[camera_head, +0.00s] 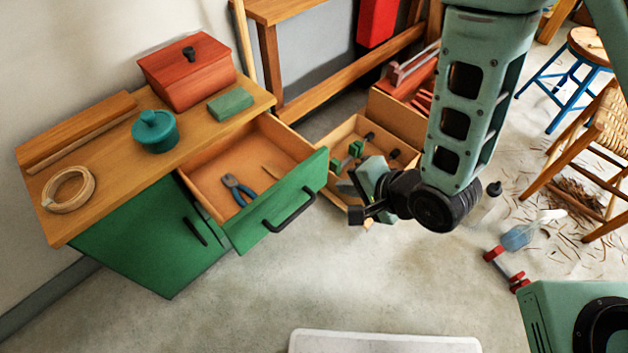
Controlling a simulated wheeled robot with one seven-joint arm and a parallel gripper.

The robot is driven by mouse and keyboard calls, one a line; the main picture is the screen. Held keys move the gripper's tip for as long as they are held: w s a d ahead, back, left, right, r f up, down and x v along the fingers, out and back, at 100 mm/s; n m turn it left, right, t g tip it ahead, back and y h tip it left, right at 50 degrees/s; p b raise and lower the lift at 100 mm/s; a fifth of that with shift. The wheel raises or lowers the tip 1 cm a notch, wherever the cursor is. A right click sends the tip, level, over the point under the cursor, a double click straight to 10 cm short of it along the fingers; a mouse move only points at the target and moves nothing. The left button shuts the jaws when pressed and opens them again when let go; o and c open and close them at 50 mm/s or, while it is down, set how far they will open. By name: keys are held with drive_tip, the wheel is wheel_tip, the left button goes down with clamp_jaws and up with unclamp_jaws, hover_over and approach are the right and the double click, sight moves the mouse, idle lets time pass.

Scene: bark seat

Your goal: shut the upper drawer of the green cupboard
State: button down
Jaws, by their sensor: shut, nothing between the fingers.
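The green cupboard (150,238) has a wooden top and stands against the wall at the left. Its upper drawer (285,205) is pulled far out, with a green front and a dark bar handle (290,211). Blue-handled pliers (238,189) and a small wooden stick lie inside it. My gripper (352,203) is shut and empty, to the right of the drawer front and apart from it in the picture. The arm's dark wrist partly hides it.
On the cupboard top stand a red box (187,72), a teal pot (155,131), a green block (230,104) and a tape roll (68,190). A chair (590,150) stands right.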

sight(303, 173)
drive_tip(key=b+x, duration=0.2)
drive_tip(key=x, duration=0.1)
drive_tip(key=a+r+b+x, duration=0.1)
drive_tip(key=b+x, duration=0.1)
drive_tip(key=x, duration=0.1)
drive_tip(key=b+x, duration=0.2)
drive_tip(key=x, duration=0.2)
drive_tip(key=shift+w+a+r+b, duration=0.2)
drive_tip(key=shift+w+r+b, duration=0.1)
drive_tip(key=shift+w, duration=0.15)
drive_tip(key=shift+w+a, duration=0.3)
drive_tip(key=shift+a, duration=0.1)
drive_tip(key=w+a, duration=1.1)
drive_tip(key=a, duration=0.2)
drive_tip(key=shift+w+a+p, duration=0.3)
drive_tip(key=shift+w+p, duration=0.1)
